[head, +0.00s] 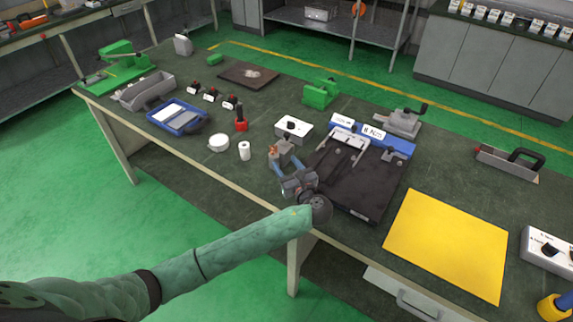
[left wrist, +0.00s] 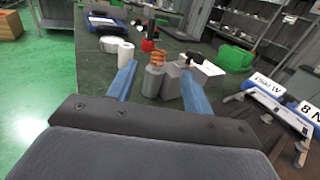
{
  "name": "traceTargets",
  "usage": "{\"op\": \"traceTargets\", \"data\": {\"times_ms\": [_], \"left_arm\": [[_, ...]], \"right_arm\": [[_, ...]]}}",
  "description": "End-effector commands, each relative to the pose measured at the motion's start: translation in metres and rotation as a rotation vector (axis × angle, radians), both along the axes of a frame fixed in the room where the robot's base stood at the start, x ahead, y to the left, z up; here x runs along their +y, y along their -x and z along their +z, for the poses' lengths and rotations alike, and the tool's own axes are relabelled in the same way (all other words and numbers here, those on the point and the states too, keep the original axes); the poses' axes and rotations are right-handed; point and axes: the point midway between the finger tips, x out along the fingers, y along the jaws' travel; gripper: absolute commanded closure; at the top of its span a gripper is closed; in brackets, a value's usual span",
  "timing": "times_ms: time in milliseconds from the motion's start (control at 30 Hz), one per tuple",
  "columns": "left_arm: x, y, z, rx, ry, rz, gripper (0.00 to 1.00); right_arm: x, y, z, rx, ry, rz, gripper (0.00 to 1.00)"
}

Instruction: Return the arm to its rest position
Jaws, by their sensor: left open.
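My left gripper (head: 285,162) reaches in from the lower left in the head view, over the front edge of the workbench. Its two blue fingers are spread apart; the gap between them also shows in the left wrist view (left wrist: 158,76). A grey heating element with an orange copper coil (head: 276,150) stands upright on the bench just beyond the fingertips. My right gripper is not in view.
A black device with a blue panel (head: 355,180) stands close right of the gripper. A white roll (head: 244,151), a white box with a black knob (head: 293,129) and a red-black item (head: 241,122) are nearby. A yellow sheet (head: 450,243) lies right. Green floor (head: 80,215) is open at left.

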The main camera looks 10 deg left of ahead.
Motion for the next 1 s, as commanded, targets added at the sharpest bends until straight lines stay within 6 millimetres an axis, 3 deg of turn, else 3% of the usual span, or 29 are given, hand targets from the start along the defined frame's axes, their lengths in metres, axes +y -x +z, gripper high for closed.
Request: {"op": "traceTargets", "data": {"times_ms": [233, 367, 667, 1000], "left_arm": [[0.000, 0.001, -0.001, 0.001, 0.007, 0.000, 0.49], [0.000, 0.012, -0.010, 0.000, 0.098, 0.005, 0.49], [0.001, 0.081, -0.058, -0.028, 0.646, 0.106, 0.49], [0.010, 0.174, -0.097, -0.116, 1.247, 0.386, 0.49]], "right_arm": [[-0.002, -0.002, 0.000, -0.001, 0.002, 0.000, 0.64], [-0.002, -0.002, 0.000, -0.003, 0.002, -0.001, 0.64], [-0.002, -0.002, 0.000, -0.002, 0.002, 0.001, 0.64], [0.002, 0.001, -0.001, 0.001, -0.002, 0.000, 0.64]]}}
